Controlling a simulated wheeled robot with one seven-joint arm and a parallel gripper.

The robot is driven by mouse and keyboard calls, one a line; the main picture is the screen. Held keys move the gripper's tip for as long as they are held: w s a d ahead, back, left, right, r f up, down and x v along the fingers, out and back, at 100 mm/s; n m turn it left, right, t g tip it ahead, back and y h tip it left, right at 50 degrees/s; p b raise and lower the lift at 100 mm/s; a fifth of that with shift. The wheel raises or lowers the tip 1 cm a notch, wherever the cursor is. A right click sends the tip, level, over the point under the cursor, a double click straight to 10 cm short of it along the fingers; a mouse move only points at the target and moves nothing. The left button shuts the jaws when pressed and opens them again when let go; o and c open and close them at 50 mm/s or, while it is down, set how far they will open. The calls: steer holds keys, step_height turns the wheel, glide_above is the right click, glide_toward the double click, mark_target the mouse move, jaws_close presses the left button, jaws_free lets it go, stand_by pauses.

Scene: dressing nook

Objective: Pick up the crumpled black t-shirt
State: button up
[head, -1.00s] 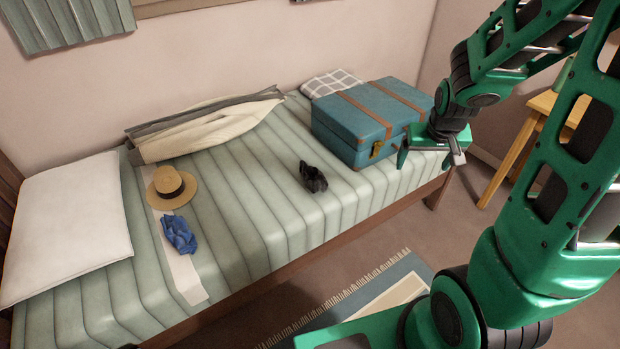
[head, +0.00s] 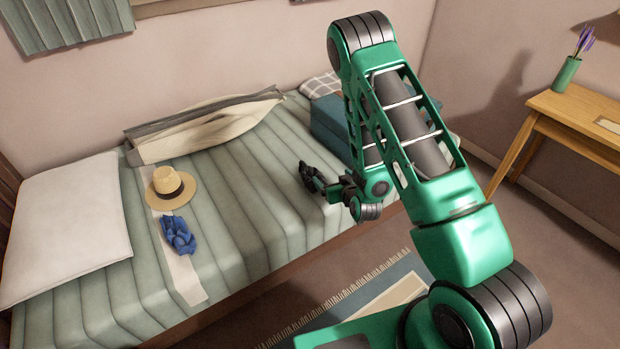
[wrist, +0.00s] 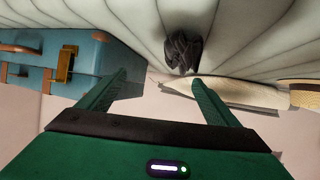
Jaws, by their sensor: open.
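The crumpled black t-shirt (head: 309,175) lies on the green striped bed cover, near the bed's front edge. In the head view my gripper (head: 330,187) is beside it on its right and hides part of it. In the wrist view the t-shirt (wrist: 182,50) is a dark bundle beyond the fingertips, nearer the right finger. My gripper (wrist: 158,77) is open, with nothing between its fingers. The head view does not clearly show whether the gripper touches the cloth.
A teal suitcase (head: 328,125) stands right behind my arm, and shows at left in the wrist view (wrist: 95,55). A straw hat (head: 171,187), blue cloth (head: 178,236) and white pillow (head: 65,225) lie to the left. Bare bed cover lies between.

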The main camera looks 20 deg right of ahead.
mark_target(312, 175)
steer(key=shift+n+t+y, duration=0.3)
steer(key=shift+t+y, duration=0.4)
steer(key=a+f, duration=0.1)
steer(key=s+a+f, duration=0.1)
steer(key=a+f, duration=0.1)
steer(key=shift+s+a, duration=0.1)
steer(key=shift+s, duration=0.2)
steer(key=shift+w+a, duration=0.1)
steer(key=shift+w, duration=0.1)
steer(key=x, duration=0.4)
steer(key=shift+w+f, duration=0.15)
steer(key=shift+w, duration=0.1)
steer(key=shift+f+x, duration=0.2)
steer(key=shift+x, duration=1.25)
steer(key=shift+f+x, duration=0.2)
steer(key=shift+x, duration=1.2)
steer(key=shift+s, duration=0.15)
steer(key=c, duration=1.2)
